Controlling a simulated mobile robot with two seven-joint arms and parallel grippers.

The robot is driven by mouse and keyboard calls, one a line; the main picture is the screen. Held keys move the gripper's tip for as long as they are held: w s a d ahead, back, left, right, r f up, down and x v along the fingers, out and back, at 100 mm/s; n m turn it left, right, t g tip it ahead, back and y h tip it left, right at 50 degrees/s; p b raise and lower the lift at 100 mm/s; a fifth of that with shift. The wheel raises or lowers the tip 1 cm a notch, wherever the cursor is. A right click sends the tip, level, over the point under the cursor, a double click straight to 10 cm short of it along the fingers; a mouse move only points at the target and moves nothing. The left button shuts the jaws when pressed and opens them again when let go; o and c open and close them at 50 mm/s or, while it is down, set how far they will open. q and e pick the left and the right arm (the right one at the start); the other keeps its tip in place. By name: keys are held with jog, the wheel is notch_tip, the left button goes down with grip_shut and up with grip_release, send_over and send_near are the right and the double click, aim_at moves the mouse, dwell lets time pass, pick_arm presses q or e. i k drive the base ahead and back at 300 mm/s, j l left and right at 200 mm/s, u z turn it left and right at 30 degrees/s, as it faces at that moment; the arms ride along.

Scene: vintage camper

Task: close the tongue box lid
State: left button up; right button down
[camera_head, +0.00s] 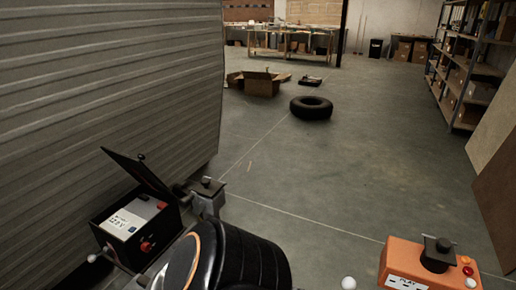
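The tongue box (138,252) is a small black box at the lower left, close to the camper's ribbed wall. Its dark lid (140,173) stands open, tilted up at the back of the box, with a small dark knob near its upper edge. Inside the box are a white label panel (124,223) with dark print and red parts, one at the right corner. A red knob (146,246) shows on the front. I can make out neither of my grippers in this view, and nothing is seen touching the lid.
The ribbed camper wall (105,85) fills the left. A black round body with an orange ring fills the bottom middle. A grey post (208,201) stands right of the box. An orange box (407,264) is at lower right. A tyre (311,108) lies on open floor.

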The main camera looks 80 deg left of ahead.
aim_at(139, 171)
jog(key=i+l, duration=0.7)
jog(key=i+u, duration=0.2)
jog(key=i, duration=0.2)
jog(key=i+l+u, duration=0.2)
jog(key=i, duration=0.2)
jog(key=i+l+u, duration=0.2)
jog(key=i, duration=0.2)
jog(key=i+j+u, duration=0.1)
jog(key=i+u, duration=0.4)
jog(key=i+l+u, duration=0.1)
jog(key=i+u, duration=0.35)
jog(key=i, duration=0.15)
jog(key=i+u, duration=0.6)
jog(key=u, duration=0.15)
jog(key=i+l+u, duration=0.15)
jog(key=i+u, duration=0.4)
jog(key=u, duration=0.3)
jog(key=i+u, duration=0.2)
jog(key=u, duration=0.25)
jog(key=i+l+u, duration=0.1)
jog(key=u, duration=0.35)
jog(key=i+u, duration=0.35)
jog(key=i+l+u, duration=0.1)
jog(key=u, duration=0.25)
jog(key=i+l+u, duration=0.2)
jog(key=u, duration=0.15)
jog(key=i+l+u, duration=0.3)
jog(key=i+l, duration=0.55)
jog(key=i, duration=0.15)
